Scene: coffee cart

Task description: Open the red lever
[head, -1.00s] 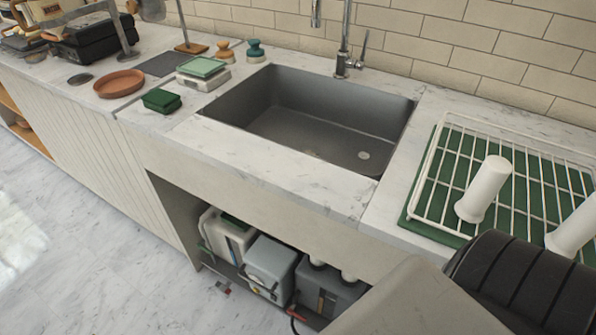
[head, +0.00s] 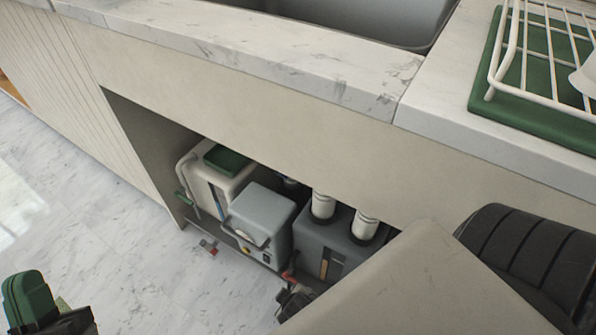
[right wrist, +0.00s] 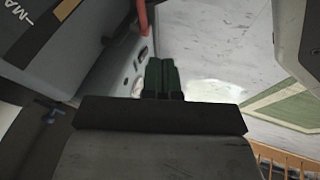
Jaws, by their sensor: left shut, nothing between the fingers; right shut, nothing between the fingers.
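In the head view a small red lever (head: 289,279) shows low at the front of the dark grey tank (head: 335,245), under the sink. It also shows as a red bar at the top of the right wrist view (right wrist: 143,18). My right gripper (right wrist: 160,68) has dark green fingers, shut and empty, just below the red lever in that picture; I cannot tell whether they touch. In the head view my right arm hides most of that area. My left gripper (head: 30,300) is shut and empty at the lower left, over the floor, far from the lever.
A white tank (head: 217,178) and a grey-blue box (head: 262,222) stand beside the dark tank in the open cabinet. Another small red part (head: 208,246) sits near the cabinet's lower front. A blue valve (right wrist: 48,110) shows in the right wrist view. The floor (head: 120,240) at left is clear.

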